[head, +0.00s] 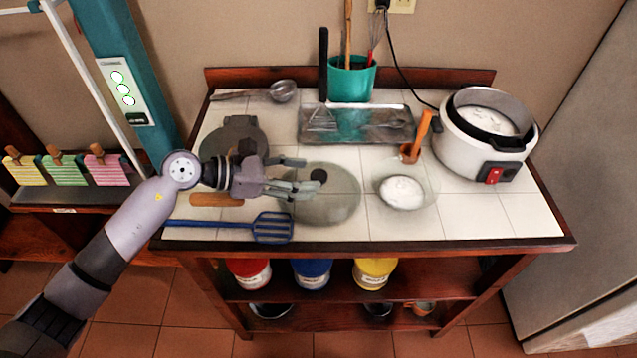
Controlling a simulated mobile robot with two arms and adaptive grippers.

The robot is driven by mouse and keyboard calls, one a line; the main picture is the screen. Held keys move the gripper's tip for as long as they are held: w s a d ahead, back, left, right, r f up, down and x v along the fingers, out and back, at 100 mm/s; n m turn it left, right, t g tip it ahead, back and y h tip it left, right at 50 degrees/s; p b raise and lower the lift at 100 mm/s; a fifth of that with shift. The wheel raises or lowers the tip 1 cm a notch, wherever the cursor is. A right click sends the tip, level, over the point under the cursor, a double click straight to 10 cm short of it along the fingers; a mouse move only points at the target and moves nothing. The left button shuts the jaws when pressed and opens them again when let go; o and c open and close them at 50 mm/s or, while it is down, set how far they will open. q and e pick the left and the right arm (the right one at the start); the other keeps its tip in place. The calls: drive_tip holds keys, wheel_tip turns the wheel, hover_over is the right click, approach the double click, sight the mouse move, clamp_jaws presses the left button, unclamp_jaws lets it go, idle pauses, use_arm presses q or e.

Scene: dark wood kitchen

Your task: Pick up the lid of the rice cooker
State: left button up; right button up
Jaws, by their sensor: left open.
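The rice cooker (463,152) stands at the right end of the tiled table, white and round with a red switch on its front. Its top is uncovered and white contents show inside. A round glass lid (335,207) with a dark knob (319,175) lies flat on the tiles left of the middle. My left gripper (312,176) is open and empty, its fingers pointing right over the lid's left part, close to the knob. I cannot tell whether a finger touches the knob. My right gripper is not in view.
A blue slotted spatula (272,228) lies in front of the lid. A glass bowl (402,193) stands right of it. A metal tray (375,125) and green utensil pot (352,80) are behind. A dark round pan (232,138) is behind my gripper. Tiles at front right are clear.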

use_arm(q)
drive_tip(key=x, duration=0.2)
drive_tip(key=shift+w+d+f, duration=0.1)
drive_tip(key=shift+w+d, duration=0.05)
drive_tip(key=shift+d, duration=0.1)
clamp_jaws()
idle(0.6)
